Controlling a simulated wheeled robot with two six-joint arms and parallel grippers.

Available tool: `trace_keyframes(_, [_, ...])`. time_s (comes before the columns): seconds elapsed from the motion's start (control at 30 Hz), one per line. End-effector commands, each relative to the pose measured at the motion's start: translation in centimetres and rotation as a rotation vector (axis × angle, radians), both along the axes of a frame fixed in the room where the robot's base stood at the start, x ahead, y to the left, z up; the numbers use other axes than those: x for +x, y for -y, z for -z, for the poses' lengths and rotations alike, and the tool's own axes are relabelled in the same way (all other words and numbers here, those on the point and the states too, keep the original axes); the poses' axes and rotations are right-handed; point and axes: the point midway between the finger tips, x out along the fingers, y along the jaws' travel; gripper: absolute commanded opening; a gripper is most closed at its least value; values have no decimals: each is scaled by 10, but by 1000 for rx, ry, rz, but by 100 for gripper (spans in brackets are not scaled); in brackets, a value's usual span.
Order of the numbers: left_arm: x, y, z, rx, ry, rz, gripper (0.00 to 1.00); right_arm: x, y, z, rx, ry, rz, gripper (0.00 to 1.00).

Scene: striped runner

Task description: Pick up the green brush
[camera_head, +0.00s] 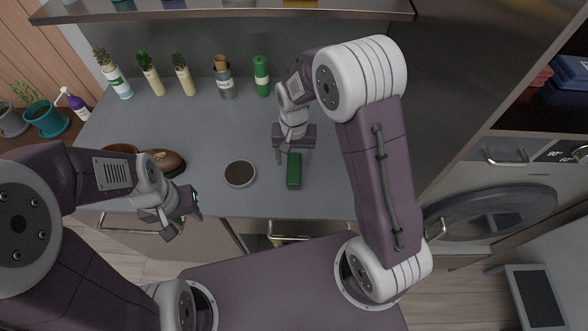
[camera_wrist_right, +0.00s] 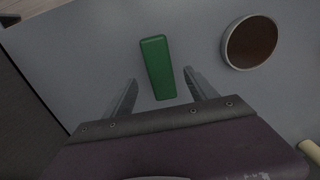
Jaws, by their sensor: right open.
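The green brush (camera_head: 293,171) is a small green block lying on the grey counter, near its front edge. In the right wrist view the brush (camera_wrist_right: 157,66) lies ahead of my right gripper (camera_wrist_right: 158,85), its near end between the two finger tips. My right gripper (camera_head: 293,158) is open, with its fingers apart on either side of the brush; I cannot tell how high above the counter they are. My left gripper (camera_head: 190,208) is at the counter's front left, away from the brush; whether its jaws are open is unclear.
A round tin with dark contents (camera_head: 240,174) stands left of the brush. Brown shoes (camera_head: 163,162) lie further left. Several bottles and potted plants line the back, among them a green bottle (camera_head: 261,76). A shelf (camera_head: 220,15) overhangs the back. A washing machine (camera_head: 490,205) stands at right.

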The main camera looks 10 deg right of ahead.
Motion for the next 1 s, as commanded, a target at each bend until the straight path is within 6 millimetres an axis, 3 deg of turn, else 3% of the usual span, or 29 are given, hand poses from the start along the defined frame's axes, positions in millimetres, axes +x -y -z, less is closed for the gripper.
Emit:
trace_keyframes(0.17, [0, 0, -2, 0, 0, 0, 36, 0, 0, 7, 0, 0, 0, 66])
trace_keyframes(0.47, [0, 0, -10, 0, 0, 0, 36, 1, -1, 54, -1, -1, 0, 66])
trace_keyframes(0.7, [0, 0, -10, 0, 0, 0, 36, 1, -1, 57, 0, 1, 0, 66])
trace_keyframes(0.93, [0, 0, -10, 0, 0, 0, 36, 1, -1, 56, 0, 1, 0, 2])
trace_keyframes(1.0, [0, 0, -10, 0, 0, 0, 36, 1, -1, 56, 0, 1, 0, 0])
